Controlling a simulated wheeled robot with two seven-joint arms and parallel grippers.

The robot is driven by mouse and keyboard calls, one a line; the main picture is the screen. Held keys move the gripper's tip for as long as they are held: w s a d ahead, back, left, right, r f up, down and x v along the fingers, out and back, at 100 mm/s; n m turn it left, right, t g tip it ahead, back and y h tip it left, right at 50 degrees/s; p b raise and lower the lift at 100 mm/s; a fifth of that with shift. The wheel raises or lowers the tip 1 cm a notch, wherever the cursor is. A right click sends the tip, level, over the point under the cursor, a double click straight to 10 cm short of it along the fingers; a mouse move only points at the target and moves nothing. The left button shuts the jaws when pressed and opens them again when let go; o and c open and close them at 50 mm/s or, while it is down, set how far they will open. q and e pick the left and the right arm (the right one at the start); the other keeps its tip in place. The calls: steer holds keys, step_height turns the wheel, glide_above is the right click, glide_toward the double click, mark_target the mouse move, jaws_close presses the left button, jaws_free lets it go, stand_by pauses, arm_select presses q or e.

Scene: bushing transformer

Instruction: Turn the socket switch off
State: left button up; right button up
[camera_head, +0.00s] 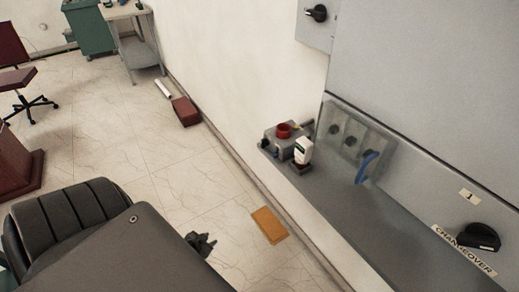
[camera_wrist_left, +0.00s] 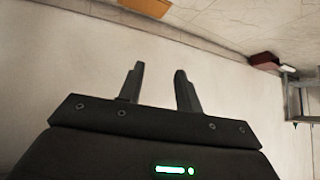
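I cannot tell for sure which part is the socket switch. A grey panel (camera_head: 354,141) with several dark round sockets is set into the wall at the right, with a blue loop (camera_head: 367,167) hanging at it. My left gripper (camera_head: 202,243) is low at lower centre, far from these. In the left wrist view its two fingers (camera_wrist_left: 159,72) are apart with nothing between them. My right gripper is not in view.
A black changeover knob (camera_head: 479,237) is at far right, and another black knob (camera_head: 317,13) at top. The grey ledge (camera_head: 345,205) juts out below the panel. An orange block (camera_head: 269,225) and a dark red box (camera_head: 186,111) lie on the floor by the wall.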

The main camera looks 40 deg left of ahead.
arm_select(q)
steer(key=w+a+r+t, duration=0.3)
steer(key=w+a+r, duration=0.1)
steer(key=w+r, duration=0.4)
steer(key=m+t+h+b, duration=0.2)
steer(key=m+t+h, duration=0.1)
steer(key=t+h, duration=0.3)
glide_toward(264, 143)
steer(key=shift+g+h, duration=0.3)
steer(key=shift+h, duration=0.2)
steer(key=shift+a+p+x, duration=0.15)
steer(key=shift+a+x, duration=0.05)
steer(key=shift+x, duration=1.1)
steer(key=shift+a+p+x, duration=0.15)
steer(key=shift+a+x, duration=0.05)
steer(key=shift+x, duration=1.1)
steer(key=shift+a+p+x, duration=0.15)
steer(key=shift+a+x, duration=0.1)
steer(key=shift+x, duration=1.05)
steer(key=shift+w+f, duration=0.1)
steer(key=shift+w, duration=0.05)
steer(key=shift+c, duration=0.3)
jaws_close()
